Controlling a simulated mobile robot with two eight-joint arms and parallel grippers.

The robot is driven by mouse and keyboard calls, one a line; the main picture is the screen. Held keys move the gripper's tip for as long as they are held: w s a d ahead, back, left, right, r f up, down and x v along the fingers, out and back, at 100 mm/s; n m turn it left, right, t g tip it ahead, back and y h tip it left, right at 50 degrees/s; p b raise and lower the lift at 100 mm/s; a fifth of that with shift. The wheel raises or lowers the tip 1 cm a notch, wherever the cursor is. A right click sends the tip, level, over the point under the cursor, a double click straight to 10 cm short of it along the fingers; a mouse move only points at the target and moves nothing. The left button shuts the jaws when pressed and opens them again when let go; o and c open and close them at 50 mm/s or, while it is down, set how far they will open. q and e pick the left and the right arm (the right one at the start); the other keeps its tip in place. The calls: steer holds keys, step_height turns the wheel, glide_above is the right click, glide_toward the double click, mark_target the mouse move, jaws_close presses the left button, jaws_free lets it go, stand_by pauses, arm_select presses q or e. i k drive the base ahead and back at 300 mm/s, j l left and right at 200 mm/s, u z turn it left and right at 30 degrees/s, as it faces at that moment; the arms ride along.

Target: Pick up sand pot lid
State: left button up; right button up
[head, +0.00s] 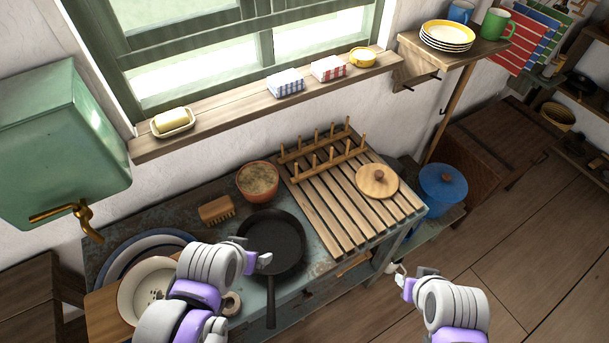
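A round wooden lid with a small knob (377,180), which looks like the sand pot lid, lies on the right part of the slatted wooden drying rack (322,205). A brown clay pot with a sandy filling (257,181) stands uncovered to the left of the rack. My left gripper (262,257) is over the black frying pan, lower left of the lid, and its fingers look apart and empty. My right gripper (408,279) is below and right of the lid, beyond the table's right edge, with fingers apart and empty. Neither touches the lid.
Upright pegs (318,148) line the rack's back. A black frying pan (271,243), a brush (216,210) and bowls (150,285) crowd the table's left. A shelf with plates (447,36) hangs above.

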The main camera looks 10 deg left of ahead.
mark_target(377, 181)
steer(key=k+l, duration=0.15)
steer(key=l, duration=0.15)
steer(key=l+u, duration=0.15)
steer(key=l, duration=0.4)
steer(key=k+l+u, duration=0.2)
steer(key=l, duration=0.3)
steer(key=i+l+u, duration=0.25)
steer(key=l, duration=0.4)
steer(key=i+l+u, duration=0.1)
steer(key=i+l, duration=0.15)
steer(key=i+l+u, duration=0.1)
steer(key=i+l, duration=0.2)
